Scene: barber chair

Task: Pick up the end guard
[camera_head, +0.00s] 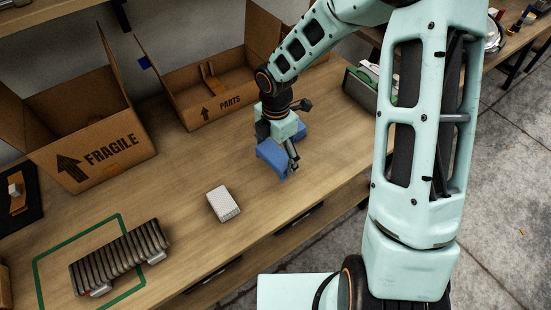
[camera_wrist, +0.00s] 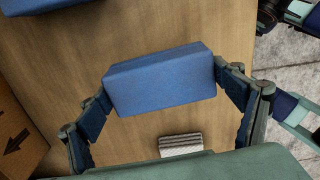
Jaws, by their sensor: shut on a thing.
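A blue block, which I take to be the end guard (camera_wrist: 162,82), sits between the two fingers of my gripper (camera_wrist: 165,95) in the wrist view. The fingers press on its left and right ends. In the head view the end guard (camera_head: 270,158) is at my gripper (camera_head: 280,152), low over the wooden table near its front edge. I cannot tell whether it still touches the table. The far finger is hidden in the head view.
A second blue piece (camera_wrist: 45,4) lies behind. A white ribbed block (camera_head: 223,203) is to the left, with a dark slatted part (camera_head: 120,257) beyond in a green outline. Cardboard boxes marked FRAGILE (camera_head: 112,160) and PARTS (camera_head: 235,104) stand at the back.

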